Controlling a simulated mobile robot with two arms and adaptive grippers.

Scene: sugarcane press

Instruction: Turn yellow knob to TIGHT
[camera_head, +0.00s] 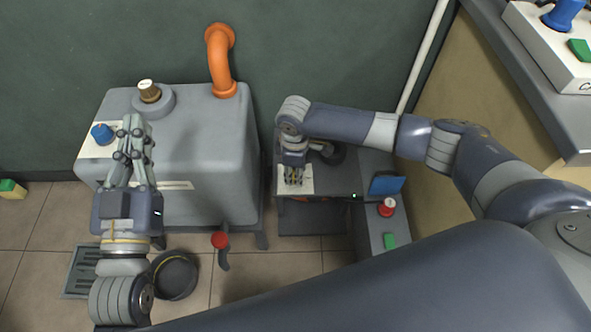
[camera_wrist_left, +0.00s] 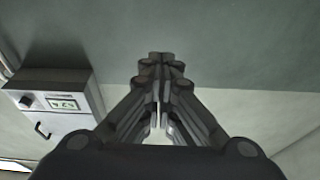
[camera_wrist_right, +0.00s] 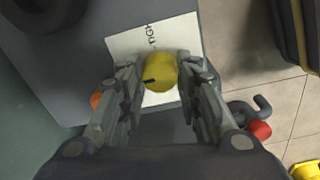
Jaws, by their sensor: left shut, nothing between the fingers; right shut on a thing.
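The yellow knob (camera_wrist_right: 160,72) shows in the right wrist view, with a black mark on its left side. It sits on a white label plate (camera_wrist_right: 128,42) with partly visible black letters; the full wording is hidden. My right gripper (camera_wrist_right: 158,78) is shut on the knob, one finger on each side. In the head view my right gripper (camera_head: 293,180) points down at the grey machine (camera_head: 333,180) and mostly covers the knob. My left gripper (camera_head: 134,122) is shut and empty, in front of the large grey tank; it also shows in the left wrist view (camera_wrist_left: 159,60).
The grey tank (camera_head: 215,135) carries a blue knob (camera_head: 102,134), a brown-and-white knob (camera_head: 148,91) and an orange pipe (camera_head: 219,62). A black pan (camera_head: 175,275) lies on the floor. A red button (camera_head: 387,207) sits at the right.

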